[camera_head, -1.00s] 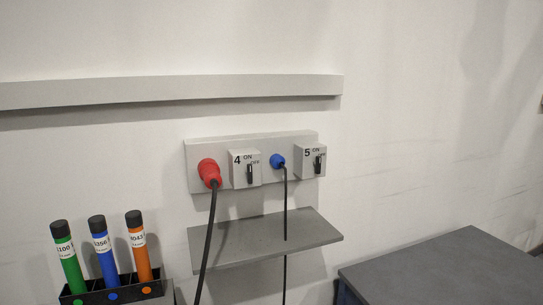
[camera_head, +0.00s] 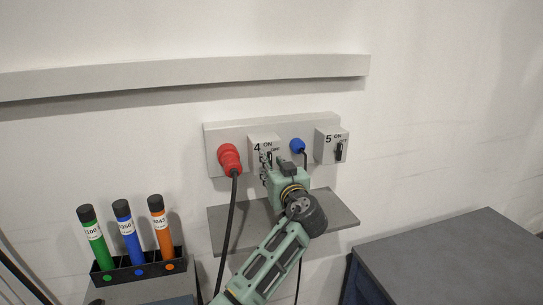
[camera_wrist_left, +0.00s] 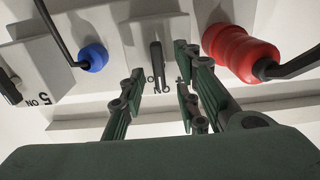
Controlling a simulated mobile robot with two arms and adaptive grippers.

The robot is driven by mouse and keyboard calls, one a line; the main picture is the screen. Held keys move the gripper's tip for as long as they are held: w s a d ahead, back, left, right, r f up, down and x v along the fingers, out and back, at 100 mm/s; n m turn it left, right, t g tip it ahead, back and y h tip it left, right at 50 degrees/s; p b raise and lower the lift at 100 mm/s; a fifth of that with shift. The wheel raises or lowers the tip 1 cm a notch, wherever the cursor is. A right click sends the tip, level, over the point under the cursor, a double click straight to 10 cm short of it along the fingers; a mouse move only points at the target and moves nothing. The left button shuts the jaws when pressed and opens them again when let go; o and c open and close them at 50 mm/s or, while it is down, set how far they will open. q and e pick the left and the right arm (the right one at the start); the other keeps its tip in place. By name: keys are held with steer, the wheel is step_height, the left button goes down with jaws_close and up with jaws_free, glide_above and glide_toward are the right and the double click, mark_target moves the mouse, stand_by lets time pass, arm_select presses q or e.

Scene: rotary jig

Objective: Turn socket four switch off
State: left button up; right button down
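The socket four switch box (camera_head: 258,141) is a pale block on the wall panel, marked 4, ON and OFF. Its thin black lever (camera_wrist_left: 156,57) shows in the wrist view, where the scene is upside down. My left gripper (camera_wrist_left: 160,76) is open, its fingers on either side of the lever in that view. I cannot tell whether they touch it. In the head view my left gripper (camera_head: 266,170) is in front of the box and hides its lower part. The lever's setting is hard to read. My right gripper is in neither view.
A red plug (camera_head: 229,157) is left of the box, a blue plug (camera_head: 297,146) right of it, both with hanging black cables. The socket five switch (camera_head: 333,147) is further right. A grey shelf (camera_head: 340,218) juts out below. A rack (camera_head: 180,260) holds coloured tubes at lower left.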

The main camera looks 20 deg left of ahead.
arm_select(q)
steer(key=shift+x, duration=0.95)
jaws_close()
